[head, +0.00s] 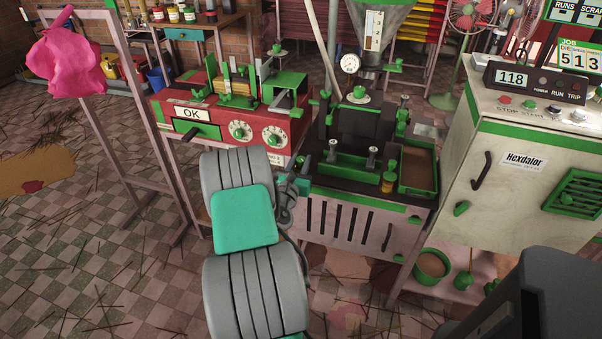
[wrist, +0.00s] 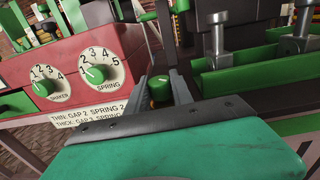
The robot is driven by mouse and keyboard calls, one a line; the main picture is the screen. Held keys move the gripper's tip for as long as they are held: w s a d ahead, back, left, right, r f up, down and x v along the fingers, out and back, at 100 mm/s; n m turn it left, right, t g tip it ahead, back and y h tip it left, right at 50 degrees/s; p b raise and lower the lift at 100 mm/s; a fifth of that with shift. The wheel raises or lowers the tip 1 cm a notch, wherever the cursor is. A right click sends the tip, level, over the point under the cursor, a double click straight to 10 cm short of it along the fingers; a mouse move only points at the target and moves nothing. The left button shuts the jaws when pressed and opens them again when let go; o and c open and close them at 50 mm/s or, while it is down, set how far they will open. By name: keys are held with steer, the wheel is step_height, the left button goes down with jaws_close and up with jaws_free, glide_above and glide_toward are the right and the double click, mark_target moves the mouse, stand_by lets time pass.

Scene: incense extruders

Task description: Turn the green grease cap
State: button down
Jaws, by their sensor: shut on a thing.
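A small green cap (wrist: 160,86) with a brass-coloured lower part sits between the two grey fingers of my gripper (wrist: 160,80) in the wrist view. My gripper is shut on it, one finger on each side. The cap is at the left side of the dark press with the green tray (head: 350,166). In the head view my arm reaches to the gap between the red box and this press, and I cannot make out the held cap there.
The red box (head: 290,152) with green SHAKER (wrist: 43,87) and SPRING (wrist: 95,74) dials stands close on the left. Upright metal posts (wrist: 217,40) rise close on the right. Another green cap on an amber base (head: 388,182) is at the press's front right. The white Hexdalor cabinet (head: 530,190) stands further right.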

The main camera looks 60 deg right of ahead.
steer(key=m+g+b, duration=0.2)
steer(key=g+b, duration=0.1)
steer(key=shift+w+f, duration=0.2)
steer(key=shift+f, duration=0.15)
steer(key=m+g, duration=0.1)
steer(key=g, duration=0.1)
steer(key=m+g+b, duration=0.1)
steer(key=m+g, duration=0.1)
steer(key=g, duration=0.1)
steer(key=m+g+y, duration=0.1)
steer(key=m+g, duration=0.1)
steer(key=shift+s+r+g, duration=0.15)
steer(key=shift+r+g, duration=0.15)
steer(key=shift+g, duration=0.1)
steer(key=c, duration=1.1)
jaws_free()
